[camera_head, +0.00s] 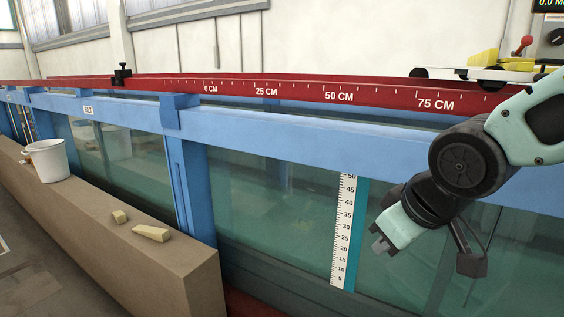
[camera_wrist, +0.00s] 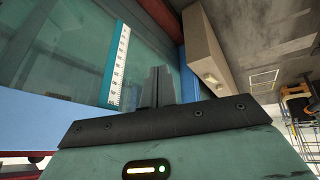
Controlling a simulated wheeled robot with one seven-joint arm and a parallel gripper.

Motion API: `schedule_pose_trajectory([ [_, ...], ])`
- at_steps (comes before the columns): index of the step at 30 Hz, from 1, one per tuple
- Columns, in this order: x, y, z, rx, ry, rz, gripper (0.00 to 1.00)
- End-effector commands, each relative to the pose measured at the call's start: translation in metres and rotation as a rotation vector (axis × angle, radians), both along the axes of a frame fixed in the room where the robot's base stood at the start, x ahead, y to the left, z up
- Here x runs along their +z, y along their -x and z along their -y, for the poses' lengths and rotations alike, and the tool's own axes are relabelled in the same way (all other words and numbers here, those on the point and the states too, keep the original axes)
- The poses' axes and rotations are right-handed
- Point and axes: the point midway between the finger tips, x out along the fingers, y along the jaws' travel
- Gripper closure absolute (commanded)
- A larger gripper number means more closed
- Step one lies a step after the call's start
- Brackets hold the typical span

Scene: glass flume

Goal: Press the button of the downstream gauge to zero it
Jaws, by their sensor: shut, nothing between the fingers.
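My gripper (camera_head: 380,246) is shut and empty, held in front of the flume's glass, just right of a white scale strip (camera_head: 344,230). In the wrist view my gripper (camera_wrist: 158,86) shows its two fingers together, and the scale strip (camera_wrist: 119,66) stands to their left. I cannot make out a gauge with a button for certain. A small black clamp-like device (camera_head: 122,75) sits on the red rail at the left. A dark display (camera_head: 548,5) with green digits is cut off at the top right. No button shows near my gripper.
The red rail (camera_head: 270,88) with centimetre marks runs above the blue frame (camera_head: 270,137). A wheeled carriage (camera_head: 450,73) bears yellow pieces and a red-knobbed lever (camera_head: 523,45). A brown ledge (camera_head: 120,235) holds a white bucket (camera_head: 47,160) and two pale blocks (camera_head: 150,233).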

Motion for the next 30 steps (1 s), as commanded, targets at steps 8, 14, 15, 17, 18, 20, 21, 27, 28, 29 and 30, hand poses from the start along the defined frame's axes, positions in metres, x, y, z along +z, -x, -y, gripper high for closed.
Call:
schedule_pose_trajectory([
  [8, -0.059, 0.142, -0.026, 0.081, 0.102, -0.393, 1.0],
  [14, -0.067, 0.174, -0.025, 0.095, 0.134, -0.48, 1.0],
  [15, -0.067, 0.175, -0.024, 0.095, 0.135, -0.483, 1.0],
  [17, -0.067, 0.174, -0.024, 0.094, 0.135, -0.484, 1.0],
  [18, -0.067, 0.174, -0.024, 0.094, 0.135, -0.483, 1.0],
  [20, -0.067, 0.174, -0.024, 0.094, 0.135, -0.482, 1.0],
  [21, -0.067, 0.174, -0.024, 0.094, 0.134, -0.481, 1.0],
  [27, -0.067, 0.173, -0.024, 0.094, 0.134, -0.48, 1.0],
  [28, -0.067, 0.173, -0.024, 0.094, 0.134, -0.48, 1.0],
  [29, -0.067, 0.173, -0.024, 0.094, 0.134, -0.48, 1.0],
  [30, -0.067, 0.173, -0.024, 0.094, 0.134, -0.48, 1.0],
])
